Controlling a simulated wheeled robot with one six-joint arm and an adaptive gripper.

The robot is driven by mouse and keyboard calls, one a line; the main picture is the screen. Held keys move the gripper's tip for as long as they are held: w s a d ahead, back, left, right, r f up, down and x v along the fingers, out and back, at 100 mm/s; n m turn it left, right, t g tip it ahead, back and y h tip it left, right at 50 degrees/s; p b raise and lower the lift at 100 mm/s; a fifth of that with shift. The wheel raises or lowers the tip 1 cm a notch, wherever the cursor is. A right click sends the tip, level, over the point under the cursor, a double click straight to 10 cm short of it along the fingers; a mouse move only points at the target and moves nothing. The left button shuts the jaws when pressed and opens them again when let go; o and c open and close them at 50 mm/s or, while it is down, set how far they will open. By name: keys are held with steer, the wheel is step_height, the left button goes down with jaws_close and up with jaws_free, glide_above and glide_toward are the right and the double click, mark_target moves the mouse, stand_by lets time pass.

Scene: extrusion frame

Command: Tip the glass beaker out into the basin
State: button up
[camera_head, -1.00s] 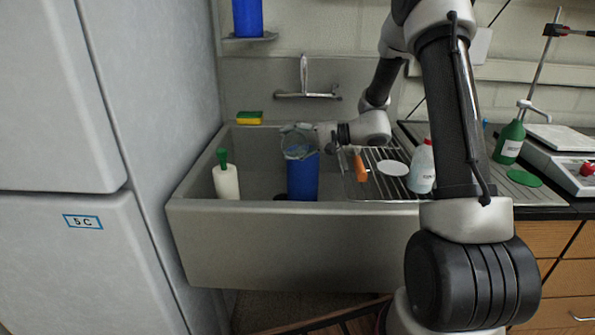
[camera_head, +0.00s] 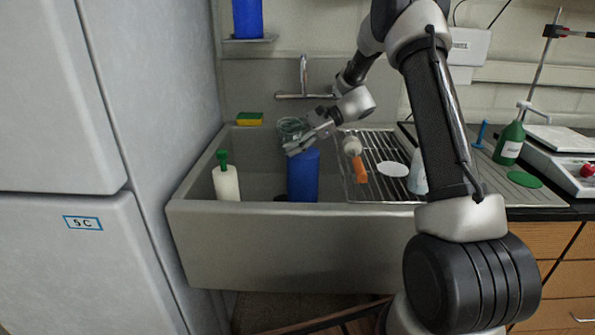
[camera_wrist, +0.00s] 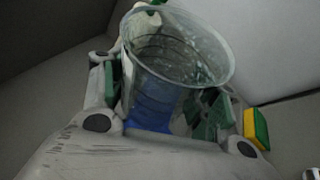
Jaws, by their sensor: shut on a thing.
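The clear glass beaker (camera_head: 291,126) is held over the grey basin (camera_head: 290,245), above and behind a tall blue cylinder standing inside it. My gripper (camera_head: 297,143) is shut on the beaker. In the wrist view, the beaker (camera_wrist: 178,50) sits between the green-padded fingers of my gripper (camera_wrist: 165,98), with its round rim toward the camera. Blue shows through its glass. The beaker looks tilted, but its exact lean and any contents cannot be told. The fingers cover part of its side in the head view.
A sponge (camera_head: 249,118) lies on the back rim near the faucet (camera_head: 304,75). A drying rack (camera_head: 376,150) is on the right, with an orange-handled item (camera_head: 359,168).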

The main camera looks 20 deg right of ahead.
mark_target(284, 120)
steer(key=r, duration=0.2)
steer(key=w+r+m+g, duration=0.1)
steer(key=shift+r, duration=0.4)
steer(key=shift+w+r+m+g, duration=0.25)
steer(key=shift+r+m, duration=0.15)
steer(key=shift+r, duration=0.15)
steer(key=shift+w+r+m+g, duration=0.15)
steer(key=shift+r+m+g, duration=0.1)
steer(key=shift+r+m, duration=0.2)
